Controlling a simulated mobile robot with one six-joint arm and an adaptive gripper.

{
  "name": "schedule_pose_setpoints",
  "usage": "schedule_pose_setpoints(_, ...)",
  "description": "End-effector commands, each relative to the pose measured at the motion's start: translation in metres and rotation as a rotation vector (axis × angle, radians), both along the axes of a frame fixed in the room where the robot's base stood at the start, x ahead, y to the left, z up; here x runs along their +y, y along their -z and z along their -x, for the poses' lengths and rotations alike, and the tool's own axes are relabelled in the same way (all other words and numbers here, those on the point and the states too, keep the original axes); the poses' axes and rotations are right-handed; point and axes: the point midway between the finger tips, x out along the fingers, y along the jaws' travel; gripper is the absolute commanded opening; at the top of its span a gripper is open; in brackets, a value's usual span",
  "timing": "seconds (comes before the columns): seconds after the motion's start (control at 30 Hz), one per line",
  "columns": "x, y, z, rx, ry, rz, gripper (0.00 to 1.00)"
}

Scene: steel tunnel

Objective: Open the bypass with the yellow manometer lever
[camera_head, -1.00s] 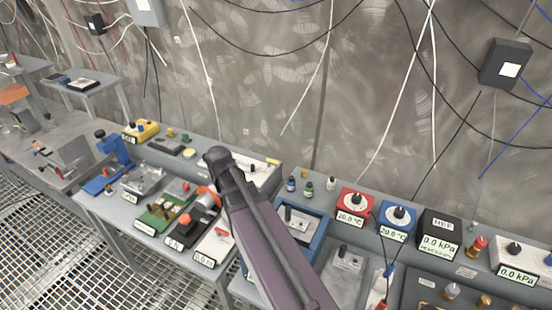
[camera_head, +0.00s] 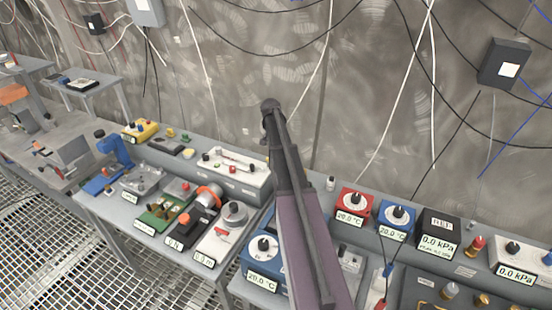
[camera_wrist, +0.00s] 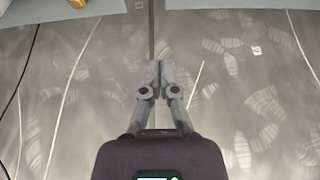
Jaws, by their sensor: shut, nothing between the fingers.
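My gripper (camera_wrist: 160,72) is shut and empty in the wrist view, in front of the grey wall. In the head view my arm rises across the middle, and I cannot make out the fingers there. A black box (camera_head: 438,238) reading 0.0 kPa stands on the right bench. A white box (camera_head: 512,258) also reading 0.0 kPa stands farther right. Yellow-brass fittings (camera_head: 451,290) show on a dark panel at the bottom edge. A yellow-orange piece (camera_wrist: 79,3) is cut off at the top of the wrist view. I cannot tell which yellow part is the manometer lever.
A red box (camera_head: 354,204) and a blue box (camera_head: 396,217), both with dials, stand left of the black box. A white device (camera_head: 232,168) stands on the left bench. Cables hang along the wall (camera_head: 290,60). A black cable crosses before the right bench.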

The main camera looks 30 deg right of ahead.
Motion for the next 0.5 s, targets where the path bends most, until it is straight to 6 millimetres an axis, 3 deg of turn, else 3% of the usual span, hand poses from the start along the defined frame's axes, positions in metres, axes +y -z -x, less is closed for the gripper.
schedule_pose_setpoints(0.5, -0.001, 0.010, -0.002, 0.001, -0.004, -0.001, 0.00)
